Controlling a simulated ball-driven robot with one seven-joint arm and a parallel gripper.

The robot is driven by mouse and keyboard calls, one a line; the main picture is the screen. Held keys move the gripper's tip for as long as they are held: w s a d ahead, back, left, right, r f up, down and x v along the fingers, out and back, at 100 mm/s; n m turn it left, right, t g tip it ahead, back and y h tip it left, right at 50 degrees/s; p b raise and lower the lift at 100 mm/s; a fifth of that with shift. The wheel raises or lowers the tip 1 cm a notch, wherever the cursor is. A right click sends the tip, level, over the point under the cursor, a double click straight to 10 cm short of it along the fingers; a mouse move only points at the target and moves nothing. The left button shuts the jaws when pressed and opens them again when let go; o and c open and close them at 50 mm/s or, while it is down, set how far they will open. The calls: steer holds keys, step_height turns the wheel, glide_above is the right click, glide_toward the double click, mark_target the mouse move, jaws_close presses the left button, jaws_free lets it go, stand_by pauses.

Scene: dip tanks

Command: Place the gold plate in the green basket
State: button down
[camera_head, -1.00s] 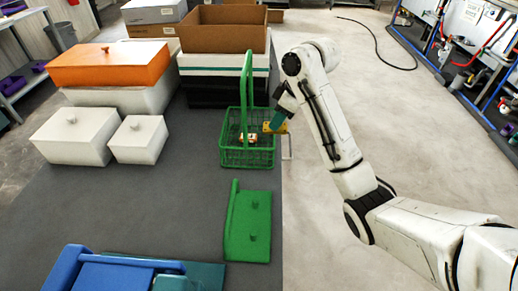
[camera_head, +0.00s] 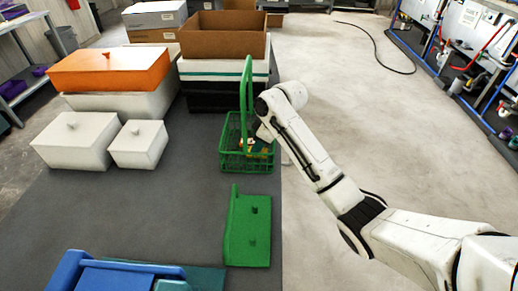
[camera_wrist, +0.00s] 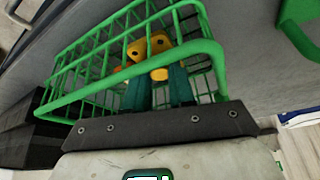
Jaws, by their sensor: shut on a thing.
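The green basket (camera_head: 224,157) stands near the right edge of the dark table, with its tall handle upright. My gripper (camera_head: 258,147) is inside the basket's outline at its right side, partly hidden by my wrist in the head view. In the wrist view my gripper (camera_wrist: 158,78) has teal fingers shut on the gold plate (camera_wrist: 138,50), which shows holes and lies within the wire sides. I cannot tell whether the plate touches the basket floor. A small orange and white thing (camera_head: 245,143) is in the basket beside the gripper.
A green lid (camera_head: 248,230) lies in front of the basket. White lidded tanks (camera_head: 75,143) and an orange-lidded tank (camera_head: 110,70) stand to the left. A brown box (camera_head: 223,40) is behind. A blue lid (camera_head: 120,278) is at the front left.

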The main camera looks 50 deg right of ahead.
steer(key=shift+f, duration=1)
steer(key=shift+f, duration=0.15)
steer(key=c, duration=1.2)
jaws_free()
steer(key=v, duration=1.2)
